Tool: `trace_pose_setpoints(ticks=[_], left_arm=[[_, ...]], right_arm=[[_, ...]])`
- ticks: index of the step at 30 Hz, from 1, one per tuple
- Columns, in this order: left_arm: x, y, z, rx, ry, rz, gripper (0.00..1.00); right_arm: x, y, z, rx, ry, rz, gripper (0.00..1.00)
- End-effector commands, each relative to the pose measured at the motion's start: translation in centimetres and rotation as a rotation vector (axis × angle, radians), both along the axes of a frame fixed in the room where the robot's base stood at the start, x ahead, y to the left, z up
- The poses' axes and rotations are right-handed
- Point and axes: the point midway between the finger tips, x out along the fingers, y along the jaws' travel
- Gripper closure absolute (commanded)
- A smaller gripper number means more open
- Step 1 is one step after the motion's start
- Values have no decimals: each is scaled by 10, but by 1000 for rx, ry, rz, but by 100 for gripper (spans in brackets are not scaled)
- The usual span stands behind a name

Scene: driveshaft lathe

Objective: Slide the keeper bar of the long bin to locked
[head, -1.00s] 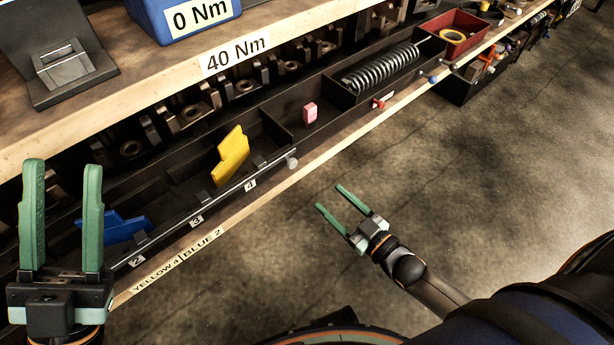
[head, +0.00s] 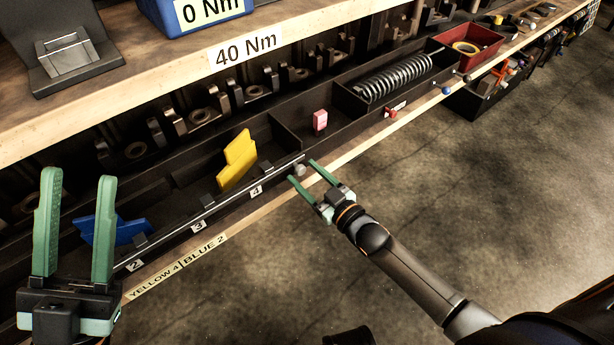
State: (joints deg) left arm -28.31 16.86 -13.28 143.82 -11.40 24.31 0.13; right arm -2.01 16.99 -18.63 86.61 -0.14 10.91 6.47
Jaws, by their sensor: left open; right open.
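The long bin (head: 190,179) is a dark tray on the lower shelf. Its keeper bar (head: 221,207) is a thin rod along the front edge, past the labels 2, 3 and 4, ending in a round grey knob (head: 300,170). A yellow piece (head: 237,162) stands tilted near label 4, and a blue piece (head: 108,230) lies near label 2. My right gripper (head: 304,171) is open, its fingertips at the knob, which shows between or just behind them; I cannot tell if they touch it. My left gripper (head: 77,180) is open and empty at the lower left.
A compartment with a coil spring (head: 393,79), a pink block (head: 320,120), a red lever (head: 395,110) and a red bin (head: 468,49) lie further right. The wooden upper shelf (head: 168,83) overhangs the back. The floor in front is clear.

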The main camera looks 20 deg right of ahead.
Motion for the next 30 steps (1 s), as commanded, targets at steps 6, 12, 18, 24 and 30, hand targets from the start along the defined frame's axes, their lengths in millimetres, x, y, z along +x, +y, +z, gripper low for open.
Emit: trace_pose_setpoints(ticks=[6,12,18,24,30], left_arm=[[0,0,0,1,0,-2,55],[0,-1,0,3,1,-2,55],[0,-1,0,3,1,-2,55],[0,-1,0,4,1,-2,55],[0,-1,0,4,1,-2,55]], right_arm=[[0,0,0,1,0,0,39],[0,0,0,0,0,0,61],[0,0,0,0,0,0,84],[0,0,0,0,0,0,100],[0,0,0,0,0,0,100]])
